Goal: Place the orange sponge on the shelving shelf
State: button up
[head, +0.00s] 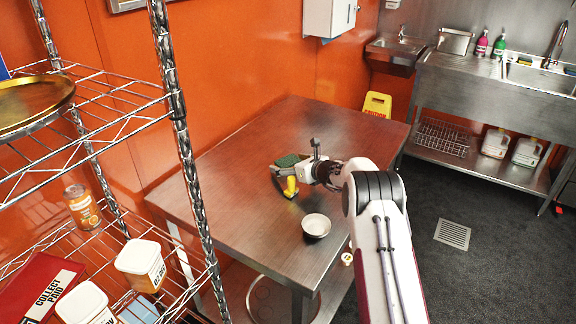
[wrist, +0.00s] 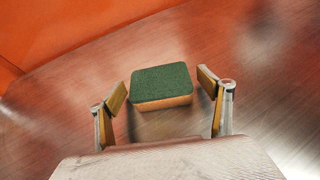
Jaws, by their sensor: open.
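The orange sponge (wrist: 162,86) has a green scouring top and an orange lower edge. It lies on the steel table (head: 232,180), and its green top (head: 289,160) shows just beyond my gripper in the head view. My gripper (head: 285,181) is low over the table. In the wrist view my gripper (wrist: 163,88) is open, with one finger to each side of the sponge and gaps between. The wire shelving (head: 95,97) stands at the left in the head view, with an upper and a lower shelf.
A small white bowl (head: 316,226) stands on the table near my arm. The upper shelf holds a brass tray (head: 32,103). The lower shelf holds an orange can (head: 82,206), white tubs (head: 140,262) and a red box (head: 38,285). A shelf post stands towards the table.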

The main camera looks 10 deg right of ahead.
aim_at(290, 161)
jog(key=c, duration=0.8)
jog(key=shift+r, duration=0.15)
notch_tip(290, 161, up, 10)
jog(key=shift+f, duration=0.15)
dwell(0.4)
jog(key=shift+d, duration=0.1)
dwell(0.4)
